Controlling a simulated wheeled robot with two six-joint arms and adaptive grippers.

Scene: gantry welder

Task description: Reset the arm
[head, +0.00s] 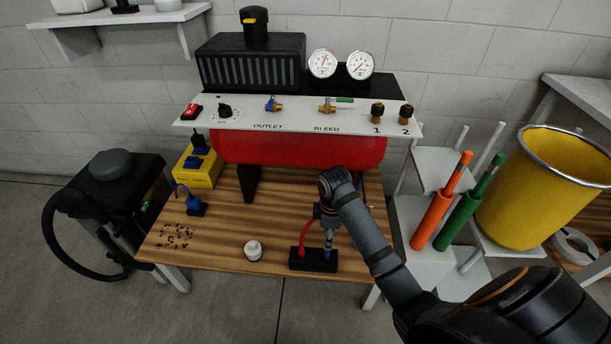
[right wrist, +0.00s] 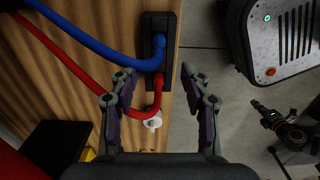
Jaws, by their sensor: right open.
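My right arm reaches in from the right in the head view, and my right gripper (head: 328,228) points down over a black block (head: 314,262) at the table's front edge. In the right wrist view the right gripper (right wrist: 158,75) is open, its fingers apart on either side of a red hose's end. The red hose (right wrist: 92,82) and a blue hose (right wrist: 100,48) both run to the black block (right wrist: 158,20). The fingers look clear of the hoses; exact contact cannot be told. My left gripper is not seen.
A white knob-like part (head: 253,250) stands on the wooden table (head: 215,255), left of the block. A panel (head: 290,124) with gauges and valves sits above a red tank (head: 300,148). Orange (head: 433,220) and green tubes (head: 458,222) and a yellow bin (head: 530,205) stand right.

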